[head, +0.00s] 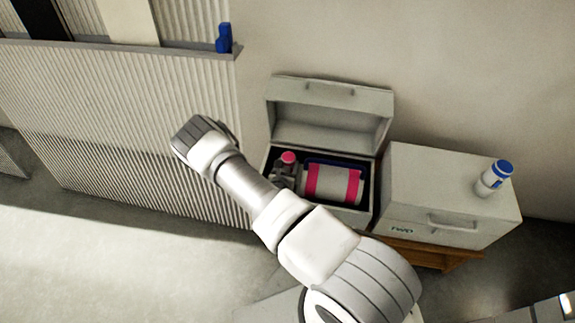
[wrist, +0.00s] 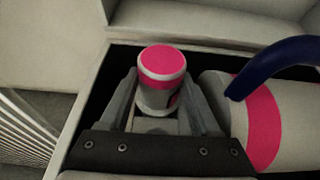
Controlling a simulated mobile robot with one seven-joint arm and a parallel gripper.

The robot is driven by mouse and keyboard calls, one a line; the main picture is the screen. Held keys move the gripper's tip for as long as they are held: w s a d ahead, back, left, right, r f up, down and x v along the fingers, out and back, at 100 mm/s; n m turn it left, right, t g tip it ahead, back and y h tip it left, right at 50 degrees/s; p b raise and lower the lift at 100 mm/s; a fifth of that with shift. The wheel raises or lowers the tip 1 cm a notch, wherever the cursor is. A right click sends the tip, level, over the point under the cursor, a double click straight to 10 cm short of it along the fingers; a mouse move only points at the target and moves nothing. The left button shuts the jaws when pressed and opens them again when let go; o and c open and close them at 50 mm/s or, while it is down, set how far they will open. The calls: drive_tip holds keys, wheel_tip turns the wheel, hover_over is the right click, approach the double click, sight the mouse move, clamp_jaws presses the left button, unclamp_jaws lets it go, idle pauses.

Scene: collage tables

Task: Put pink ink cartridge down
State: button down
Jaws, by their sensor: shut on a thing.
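The pink ink cartridge (wrist: 161,78) is a small white cylinder with a pink top and a pink band. It stands roughly upright between the fingers of my gripper (wrist: 157,110), which is shut on it. In the head view the cartridge's pink top (head: 289,157) shows at the left inside the open grey box (head: 352,216), with my gripper (head: 285,172) around it. The cartridge's lower end is hidden by my gripper, so I cannot tell whether it touches the box floor.
A larger white cylinder with pink bands (head: 333,182) and a blue handle (wrist: 270,68) lies just right of my gripper in the box. The raised lid (head: 330,105) stands behind. A closed box (head: 430,190) at right carries a blue-capped bottle (head: 493,178).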

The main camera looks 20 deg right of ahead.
drive_tip(key=shift+f, duration=0.2)
drive_tip(key=shift+c, duration=0.6)
unclamp_jaws()
drive_tip(key=shift+r, duration=0.1)
